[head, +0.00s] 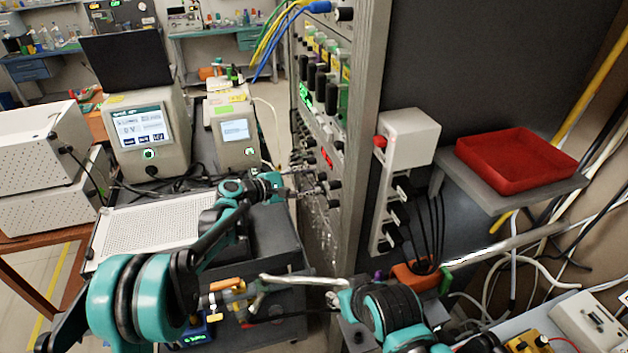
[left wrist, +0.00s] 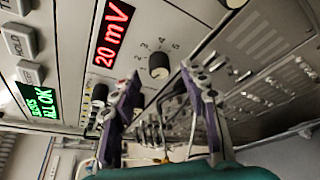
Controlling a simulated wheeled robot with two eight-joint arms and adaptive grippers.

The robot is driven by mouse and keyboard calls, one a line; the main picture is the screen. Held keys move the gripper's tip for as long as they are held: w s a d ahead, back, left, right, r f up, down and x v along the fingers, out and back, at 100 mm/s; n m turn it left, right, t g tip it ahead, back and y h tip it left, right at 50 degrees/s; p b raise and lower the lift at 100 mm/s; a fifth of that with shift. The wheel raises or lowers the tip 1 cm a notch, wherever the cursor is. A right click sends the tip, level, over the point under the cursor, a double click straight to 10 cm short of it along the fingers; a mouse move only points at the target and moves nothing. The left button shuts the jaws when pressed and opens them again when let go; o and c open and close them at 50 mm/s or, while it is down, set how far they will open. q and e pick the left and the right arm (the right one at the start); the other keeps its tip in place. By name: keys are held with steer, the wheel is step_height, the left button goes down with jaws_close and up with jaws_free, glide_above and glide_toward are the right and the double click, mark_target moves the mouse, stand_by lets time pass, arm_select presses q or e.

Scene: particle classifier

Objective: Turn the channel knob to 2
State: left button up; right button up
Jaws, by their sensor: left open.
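The channel knob (left wrist: 159,66) is a small round dark knob on a pale panel in the left wrist view, with printed numbers above it. I cannot read which number it points to. My left gripper (left wrist: 159,73) is open, its two fingers on either side of the knob, which shows in the gap between the tips. I cannot tell whether either tip touches it. In the head view my left gripper (head: 318,184) is at the front of the instrument rack (head: 362,120), and its fingertips are small there. The right gripper is not clear in the head view; an arm link of mine is at the bottom.
A red display (left wrist: 113,33) reading 20 mV is left of the knob, and a green display (left wrist: 38,102) is farther left. Other knobs and connectors crowd the panel. A red tray (head: 515,160) sits on a shelf at the right. Coloured cables (head: 275,40) hang by the rack top.

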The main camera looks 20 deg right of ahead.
mark_target(321, 177)
arm_select(q)
steer(key=x, duration=0.2)
steer(key=shift+w+d, duration=0.1)
steer(key=shift+d, duration=0.2)
arm_select(e)
steer(key=shift+f, duration=0.3)
arm_select(q)
jaws_close()
steer(key=shift+f+b, duration=0.1)
steer(key=shift+b, duration=0.2)
arm_select(e)
steer(key=shift+f, duration=0.15)
arm_select(q)
steer(key=m+b, duration=0.1)
steer(key=m+t+h, duration=0.1)
steer(key=m, duration=0.1)
steer(key=shift+f+m+t+b, duration=0.2)
steer(key=shift+m+t+b, duration=0.1)
steer(key=shift+b, duration=0.1)
steer(key=shift+m+t+h+b, duration=0.4)
steer(key=shift+m+h+b, duration=0.3)
steer(key=shift+m, duration=1)
arm_select(e)
steer(key=shift+f, duration=1.7)
